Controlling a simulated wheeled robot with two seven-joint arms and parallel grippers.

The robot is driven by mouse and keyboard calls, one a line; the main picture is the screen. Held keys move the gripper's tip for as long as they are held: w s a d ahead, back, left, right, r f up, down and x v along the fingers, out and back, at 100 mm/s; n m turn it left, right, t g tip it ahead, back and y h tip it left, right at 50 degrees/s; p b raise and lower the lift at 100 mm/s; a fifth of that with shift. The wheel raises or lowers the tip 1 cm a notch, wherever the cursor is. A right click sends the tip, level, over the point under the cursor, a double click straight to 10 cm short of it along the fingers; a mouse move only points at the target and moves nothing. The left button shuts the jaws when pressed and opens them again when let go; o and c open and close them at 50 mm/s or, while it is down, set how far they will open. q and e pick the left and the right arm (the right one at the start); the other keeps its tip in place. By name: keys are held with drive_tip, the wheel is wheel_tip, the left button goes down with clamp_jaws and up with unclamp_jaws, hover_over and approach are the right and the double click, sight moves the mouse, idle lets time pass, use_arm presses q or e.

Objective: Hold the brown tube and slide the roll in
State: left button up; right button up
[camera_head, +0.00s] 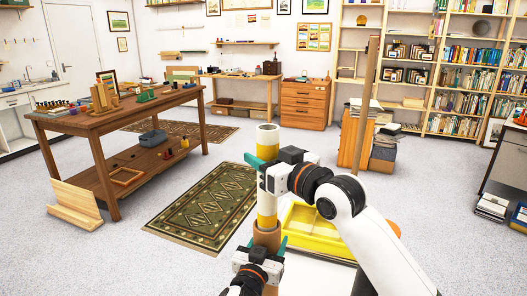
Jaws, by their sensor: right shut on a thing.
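The roll (267,205) is a white cylinder with yellow bands and stands upright in the middle of the view. My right gripper (262,170) is shut around its middle, with teal fingers. The brown tube (267,236) is directly below, upright and in line with the roll. The roll's lower end meets the tube's top; how far inside it sits, if at all, I cannot tell. My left gripper (266,246) has its teal fingers on both sides of the tube and holds it. The tube's lower part is mostly hidden by the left gripper.
A yellow tray (322,250) lies on a white surface behind my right arm. A patterned green rug (205,205) covers the floor to the left. A wooden workbench (115,120) stands beyond it. A wooden drawer unit (305,103) and bookshelves stand at the back.

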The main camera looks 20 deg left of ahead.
wheel_tip(320, 180, down, 7)
drive_tip(key=shift+f, duration=0.2)
idle(1.1)
drive_tip(key=o, duration=1.4)
drive_tip(key=shift+c, duration=0.2)
drive_tip(key=shift+d, duration=0.1)
drive_tip(key=v, duration=1.1)
drive_tip(key=shift+s+d, duration=0.2)
drive_tip(key=shift+d, duration=0.15)
